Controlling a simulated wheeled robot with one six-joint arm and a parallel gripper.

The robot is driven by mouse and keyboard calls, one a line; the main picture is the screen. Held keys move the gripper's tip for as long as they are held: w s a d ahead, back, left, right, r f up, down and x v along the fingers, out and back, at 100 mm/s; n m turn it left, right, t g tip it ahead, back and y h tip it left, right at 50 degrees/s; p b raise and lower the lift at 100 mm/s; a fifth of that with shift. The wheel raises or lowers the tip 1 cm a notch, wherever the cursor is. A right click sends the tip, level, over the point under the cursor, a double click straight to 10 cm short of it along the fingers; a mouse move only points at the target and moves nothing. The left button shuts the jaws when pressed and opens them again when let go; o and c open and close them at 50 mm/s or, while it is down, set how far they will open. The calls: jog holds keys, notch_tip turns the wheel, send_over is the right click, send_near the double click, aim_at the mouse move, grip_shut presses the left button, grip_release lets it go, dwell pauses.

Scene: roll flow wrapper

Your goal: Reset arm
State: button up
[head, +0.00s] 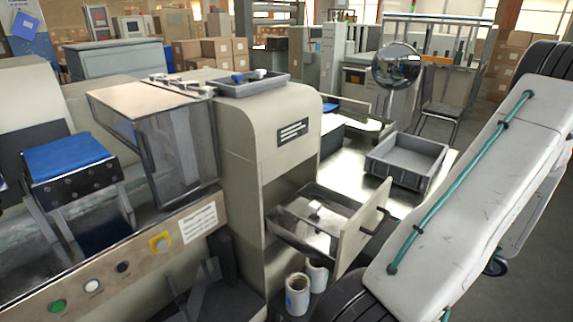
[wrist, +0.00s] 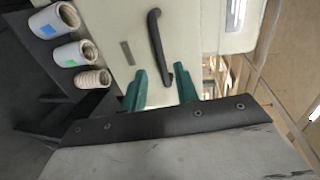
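My arm (head: 480,170) reaches in from the right in the head view, pale with a teal cable along it; my gripper is out of sight there. In the wrist view my gripper (wrist: 162,90) shows two teal fingers spread apart, with nothing held between them. A black handle (wrist: 157,45) on a cream drawer front lies just beyond the fingertips; one end of it shows near the gap between them. I cannot tell the exact distance. In the head view the drawer (head: 350,238) of the wrapper machine (head: 240,130) stands pulled open, with a small pale item (head: 316,208) inside.
White rolls (head: 297,295) stand below the drawer, and several show in the wrist view (wrist: 67,53). A grey tray (head: 405,160) sits on the surface behind the drawer. Another tray (head: 250,84) with small items is on top of the machine. A chair (head: 440,110) stands farther back.

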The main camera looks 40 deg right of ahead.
jog(key=w+a+r+n+g, duration=0.3)
jog(key=a+r, duration=0.5)
jog(key=a, duration=0.5)
jog(key=w+a+r+n+g, duration=0.3)
jog(key=a+r+n+g, duration=0.3)
jog(key=a, duration=0.8)
jog(key=w+a+r+n+g+h, duration=0.1)
jog(key=w+a+r+n+g, duration=0.2)
jog(key=a, duration=1.1)
notch_tip(320, 180, up, 7)
jog(key=n+g, duration=0.2)
jog(key=n, duration=0.3)
jog(key=shift+w+r, duration=0.15)
jog(key=shift+w, duration=0.1)
